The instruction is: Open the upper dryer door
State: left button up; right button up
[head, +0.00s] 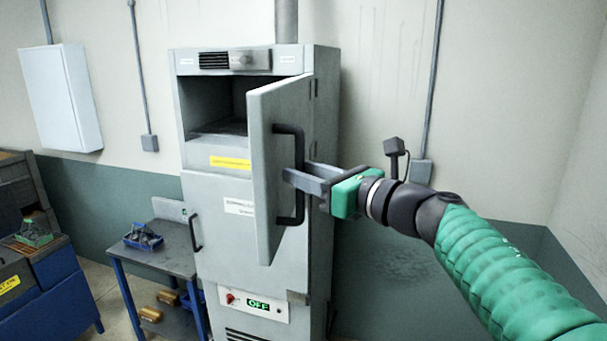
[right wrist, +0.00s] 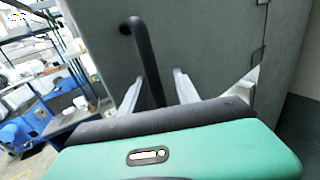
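The grey dryer cabinet (head: 235,243) stands against the wall. Its upper door (head: 269,103) is swung partly open on right-side hinges, and the dark upper chamber (head: 215,105) shows to its left. The door's black bar handle (head: 298,145) is upright; it also shows in the right wrist view (right wrist: 147,58). My right gripper (head: 290,178) reaches in from the right at the handle. In the right wrist view the handle passes between its two spread fingers (right wrist: 157,93), with gaps visible at both sides. Contact is hard to tell. My left gripper is out of view.
The lower door with its own black handle (head: 195,232) looks closed. A blue-legged table (head: 165,247) stands close left of the dryer, with a workbench (head: 45,290) further left. The wall right of the dryer is mostly clear.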

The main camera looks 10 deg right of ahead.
jog(key=b+v, duration=0.7)
jog(key=v, duration=0.9)
jog(key=shift+w+f, duration=0.15)
